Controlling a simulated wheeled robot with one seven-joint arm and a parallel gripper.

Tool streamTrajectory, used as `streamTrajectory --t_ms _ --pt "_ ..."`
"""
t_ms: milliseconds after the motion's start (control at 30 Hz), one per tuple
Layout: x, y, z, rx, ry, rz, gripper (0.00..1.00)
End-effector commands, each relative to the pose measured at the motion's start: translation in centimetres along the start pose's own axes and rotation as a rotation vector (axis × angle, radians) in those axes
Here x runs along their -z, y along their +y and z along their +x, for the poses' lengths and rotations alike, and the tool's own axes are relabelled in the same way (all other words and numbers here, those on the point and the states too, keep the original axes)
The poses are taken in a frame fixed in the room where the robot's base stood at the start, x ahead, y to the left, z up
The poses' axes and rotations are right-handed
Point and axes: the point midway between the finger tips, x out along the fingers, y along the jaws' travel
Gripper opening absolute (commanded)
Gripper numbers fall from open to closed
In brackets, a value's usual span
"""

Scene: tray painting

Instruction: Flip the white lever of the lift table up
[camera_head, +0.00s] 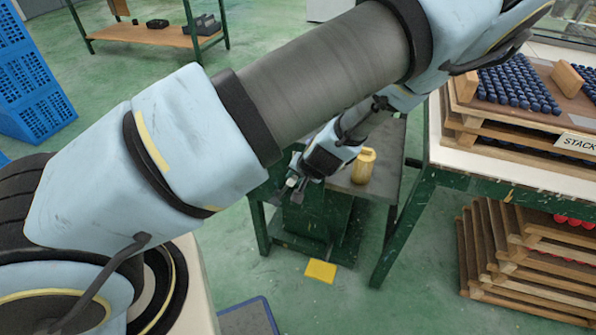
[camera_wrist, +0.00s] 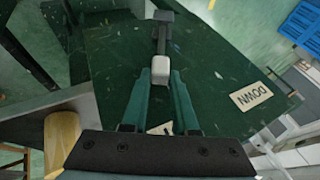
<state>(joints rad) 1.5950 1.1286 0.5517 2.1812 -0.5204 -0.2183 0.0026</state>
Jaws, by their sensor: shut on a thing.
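The lift table's white lever knob (camera_wrist: 160,70) is held between the two green fingertips of my gripper (camera_wrist: 161,82) in the wrist view. Its dark arm runs from the knob to a dark mount (camera_wrist: 163,16) on the green panel. A white "DOWN" label (camera_wrist: 258,96) appears upside down to the right; another label is partly hidden between the fingers. In the head view, my gripper (camera_head: 293,182) is at the left side of the lift table (camera_head: 384,190), which has a grey top and green frame. The knob is tiny there.
A yellow canister (camera_head: 364,166) stands on the lift table, close to my wrist. A green-framed bench with trays of blue parts (camera_head: 510,85) is at the right, with stacked wooden trays (camera_head: 520,262) below. A yellow plate (camera_head: 320,270) lies on the floor.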

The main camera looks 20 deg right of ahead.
Motion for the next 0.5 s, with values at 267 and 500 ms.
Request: streamTrajectory --t_ms 267,500 --pt "-0.28 -0.03 0.44 0.054 -0.003 0.022 0.00" --pt "-0.32 0.07 0.52 0.060 -0.003 0.025 0.00"
